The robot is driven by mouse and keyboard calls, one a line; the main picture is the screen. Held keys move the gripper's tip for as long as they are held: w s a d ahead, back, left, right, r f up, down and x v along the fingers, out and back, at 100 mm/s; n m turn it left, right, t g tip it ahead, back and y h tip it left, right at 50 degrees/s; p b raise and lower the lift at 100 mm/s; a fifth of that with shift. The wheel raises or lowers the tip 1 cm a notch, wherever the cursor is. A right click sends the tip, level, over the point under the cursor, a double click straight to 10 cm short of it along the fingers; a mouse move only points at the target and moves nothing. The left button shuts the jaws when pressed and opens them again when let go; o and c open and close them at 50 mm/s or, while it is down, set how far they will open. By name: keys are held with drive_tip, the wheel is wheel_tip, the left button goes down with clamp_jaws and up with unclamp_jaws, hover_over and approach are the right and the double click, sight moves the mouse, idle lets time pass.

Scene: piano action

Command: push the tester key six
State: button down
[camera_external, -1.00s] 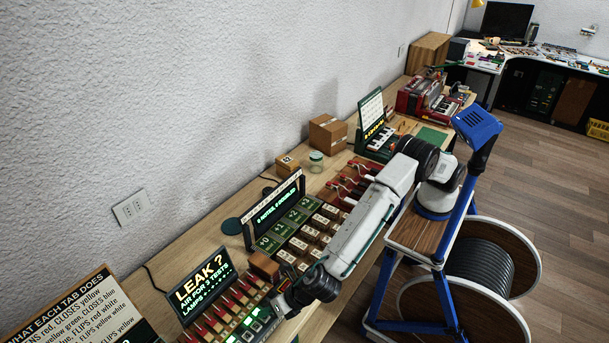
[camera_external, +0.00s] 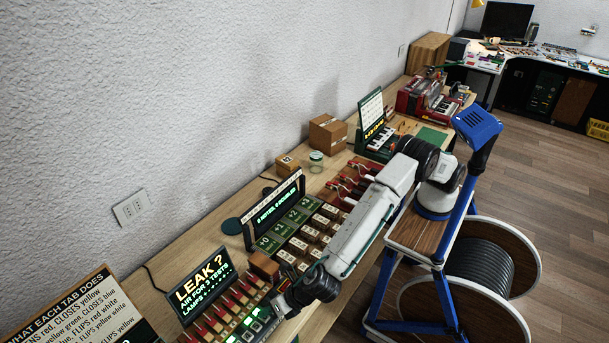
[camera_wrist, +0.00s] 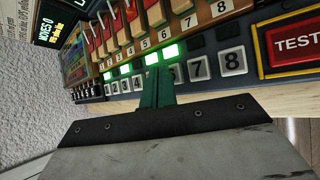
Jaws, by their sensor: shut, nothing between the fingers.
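The tester is a panel with a row of numbered grey keys, a row of lamps above them and several red levers. In the external view the tester's LEAK ? screen (camera_external: 200,278) stands behind the levers, and my wrist covers the panel's right end.
Key eight (camera_wrist: 232,60) and the red TEST button (camera_wrist: 297,42) lie right of my fingers. In the external view a row of green and white tabs (camera_external: 300,230) and a dark display (camera_external: 275,208) stand beyond the tester. A large printed sign (camera_external: 90,315) is at the lower left.

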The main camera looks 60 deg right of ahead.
sight(268, 317)
drive_tip(key=shift+f, duration=0.2)
idle(0.5)
drive_tip(key=shift+f, duration=0.25)
drive_tip(key=shift+r, duration=0.4)
idle(0.3)
drive_tip(key=shift+r, duration=3.05)
